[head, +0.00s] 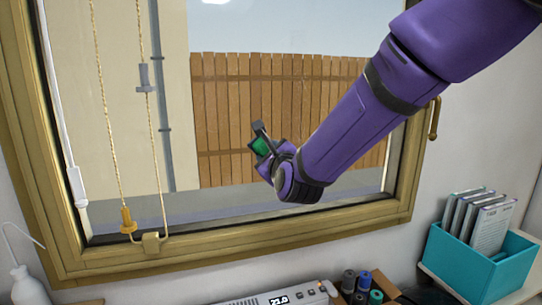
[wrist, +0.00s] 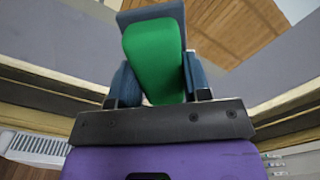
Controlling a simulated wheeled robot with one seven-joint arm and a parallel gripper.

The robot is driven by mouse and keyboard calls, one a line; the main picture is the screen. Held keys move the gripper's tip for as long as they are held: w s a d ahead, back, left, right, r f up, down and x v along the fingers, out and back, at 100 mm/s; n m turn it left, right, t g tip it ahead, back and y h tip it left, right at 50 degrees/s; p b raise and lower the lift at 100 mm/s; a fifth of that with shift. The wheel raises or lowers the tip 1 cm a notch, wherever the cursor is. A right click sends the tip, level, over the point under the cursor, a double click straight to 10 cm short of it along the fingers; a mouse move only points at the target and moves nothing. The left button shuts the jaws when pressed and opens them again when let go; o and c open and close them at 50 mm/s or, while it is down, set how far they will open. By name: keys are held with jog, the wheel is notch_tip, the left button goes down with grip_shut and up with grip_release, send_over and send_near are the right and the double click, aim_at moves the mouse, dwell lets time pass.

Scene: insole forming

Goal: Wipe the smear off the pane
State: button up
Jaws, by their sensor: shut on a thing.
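The window pane (head: 225,205) fills the wooden frame (head: 240,248), with a fence visible through it. My gripper (head: 264,142) is in front of the middle of the pane, below my purple arm. It is shut on a green block (head: 261,147). In the wrist view the green block (wrist: 154,55) stands between the blue-grey fingers of my gripper (wrist: 158,80), with a blue-grey piece behind its top. I cannot tell whether the block touches the glass. I cannot make out a smear on the pane; my arm hides part of its right side.
Beaded cords (head: 120,170) hang at the left of the window. Below stand a white bottle (head: 28,285), a device with a display (head: 275,300), a cardboard box of dark rolls (head: 362,290) and a teal bin (head: 470,265) with several upright cases. A handle (head: 435,118) is on the right frame.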

jog(key=shift+w+a, duration=0.2)
jog(key=shift+w, duration=0.5)
jog(key=shift+w+d, duration=0.3)
jog(key=shift+d, duration=0.7)
jog(key=shift+w+d, duration=0.25)
jog(key=shift+d, duration=0.7)
jog(key=shift+s+a+r, duration=0.1)
jog(key=shift+s+a, duration=0.15)
jog(key=shift+a, duration=0.8)
jog(key=shift+s+a, duration=0.2)
jog(key=shift+a, duration=0.85)
jog(key=shift+c, duration=0.3)
jog(key=shift+s, duration=0.1)
jog(key=shift+s, duration=0.25)
jog(key=shift+d+v, duration=0.1)
jog(key=shift+v, duration=1.2)
jog(key=shift+d+v, duration=0.15)
jog(key=shift+v, duration=1.15)
